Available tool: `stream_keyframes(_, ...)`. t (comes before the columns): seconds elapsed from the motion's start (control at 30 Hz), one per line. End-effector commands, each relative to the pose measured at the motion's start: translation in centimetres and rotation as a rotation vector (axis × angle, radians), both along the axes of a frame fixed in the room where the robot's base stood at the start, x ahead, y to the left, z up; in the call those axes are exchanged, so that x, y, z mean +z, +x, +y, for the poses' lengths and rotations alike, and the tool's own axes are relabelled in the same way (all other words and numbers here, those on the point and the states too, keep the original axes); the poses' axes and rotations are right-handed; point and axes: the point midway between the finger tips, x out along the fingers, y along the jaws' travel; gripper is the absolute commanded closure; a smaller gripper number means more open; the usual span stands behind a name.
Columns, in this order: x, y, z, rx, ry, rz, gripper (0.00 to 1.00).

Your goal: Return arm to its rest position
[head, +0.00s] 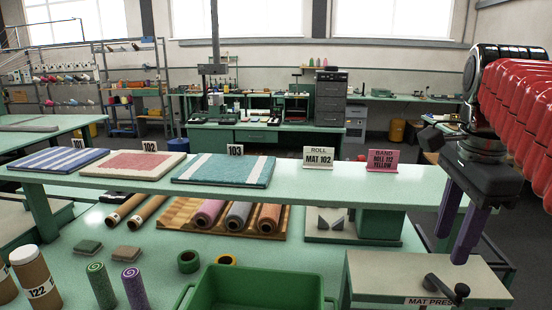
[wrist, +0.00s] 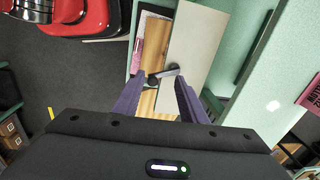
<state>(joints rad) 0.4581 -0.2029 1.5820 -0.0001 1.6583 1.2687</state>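My gripper (head: 462,227) hangs at the right of the head view, its two purple fingers pointing down above the mat press (head: 420,278). In the wrist view my gripper (wrist: 161,104) shows its fingers spread apart with nothing between them. Below them in that view lie the press's pale top plate (wrist: 190,45) and its dark handle (wrist: 166,73). My red-sleeved arm comes in from the right edge in the head view.
The raised green shelf (head: 300,190) carries mats 101 (head: 58,160), 102 (head: 134,163) and 103 (head: 225,170), plus signs reading MAT 102 (head: 319,157) and ROLL 112 YELLOW (head: 383,160). A green bin (head: 257,290) stands in front.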

Motion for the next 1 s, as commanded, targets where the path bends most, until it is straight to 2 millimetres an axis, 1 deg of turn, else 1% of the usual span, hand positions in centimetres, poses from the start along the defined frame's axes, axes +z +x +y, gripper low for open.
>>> stream_keyframes(0.03, -0.9, -0.1, 1.2, 0.089, -0.014, -0.014, 0.62)
stream_keyframes(0.1, -2.1, -0.2, 2.6, 0.214, -0.037, -0.035, 0.62)
stream_keyframes(0.37, -7.0, -1.0, 7.4, 0.675, -0.138, -0.109, 0.62)
stream_keyframes(0.6, -12.1, -2.6, 11.6, 1.092, -0.254, -0.172, 0.62)
stream_keyframes(0.8, -16.6, -4.2, 14.6, 1.428, -0.368, -0.222, 0.62)
stream_keyframes(0.9, -18.4, -4.9, 15.7, 1.557, -0.419, -0.241, 0.62)
stream_keyframes(1.0, -19.5, -5.4, 16.3, 1.638, -0.453, -0.251, 0.62)
